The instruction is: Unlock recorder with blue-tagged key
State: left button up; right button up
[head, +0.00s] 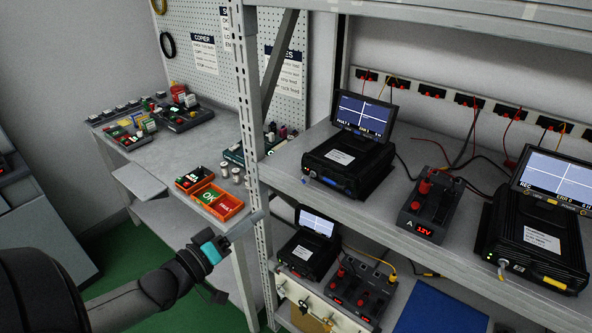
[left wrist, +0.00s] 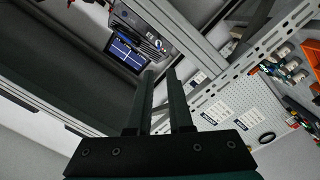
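A black recorder (head: 347,161) with a lit screen (head: 363,115) stands at the left of the upper shelf; a blue mark (head: 331,182) shows on its front. Another black recorder (head: 538,236) with a yellow mark stands further right, and a smaller one (head: 308,254) sits on the lower shelf. I cannot make out a blue-tagged key. My left gripper (head: 224,241) is in front of the bench corner, left of the rack post and apart from the recorders. In the left wrist view its fingers (left wrist: 160,72) are parallel with an empty gap. My right gripper is out of view.
The rack post (head: 248,110) stands between the bench and recorders. The bench (head: 190,150) holds orange bins (head: 218,203) and several small parts. A power supply (head: 428,208) with red terminals and loose cables stands between the upper recorders.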

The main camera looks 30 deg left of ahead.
aim_at(299, 185)
pick_arm(q)
jog(key=shift+w+d+b, duration=0.15)
jog(key=shift+w+d, duration=0.2)
jog(key=shift+w, duration=2.15)
jog(key=shift+w+d+b, duration=0.15)
jog(key=shift+w+d, duration=0.2)
jog(key=shift+w, duration=2.1)
jog(key=shift+w+d+b, duration=0.15)
jog(key=shift+w+d, duration=0.2)
jog(key=shift+w, duration=2.15)
grip_shut()
